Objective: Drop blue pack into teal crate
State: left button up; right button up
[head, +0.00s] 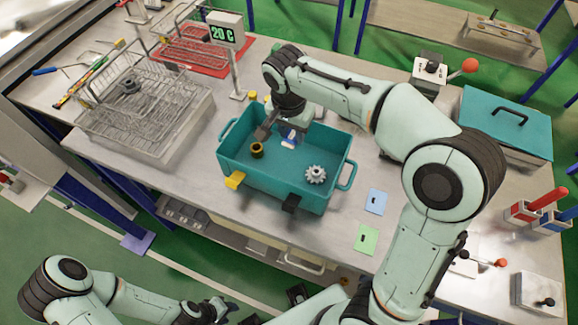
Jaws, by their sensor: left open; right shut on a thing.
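The teal crate (262,184) stands open on the workbench. My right gripper (279,132) is over the crate's back part, pointing down and shut on a small blue pack (285,130) with a white part. The gripper partly hides the pack, and I cannot tell whether the pack touches the crate. A brass ring-shaped piece (257,150) and a pale gear (316,174) lie inside the crate. My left gripper (226,308) is open and empty, low in front of the bench.
A wire basket (130,95) stands left of the crate, with a display reading 20 C (224,32) behind. A teal lid (508,118) with a black handle lies at the right. Blue (376,202) and green (366,239) cards lie right of the crate.

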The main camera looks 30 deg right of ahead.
jog(key=shift+f+b, duration=0.3)
jog(key=shift+f, duration=0.5)
pick_arm(q)
jog(key=shift+s+f, duration=0.4)
jog(key=shift+f, duration=0.2)
pick_arm(e)
jog(key=shift+w, duration=0.1)
jog(key=o, duration=1.1)
jog(key=shift+r, duration=0.1)
pick_arm(q)
jog(key=w+r+p, duration=0.2)
jog(key=r, duration=0.1)
jog(key=shift+w, duration=0.1)
pick_arm(e)
notch_tip(320, 180, up, 13)
jog(key=s+a, duration=0.1)
jog(key=shift+s+a, duration=0.15)
jog(key=shift+a, duration=0.15)
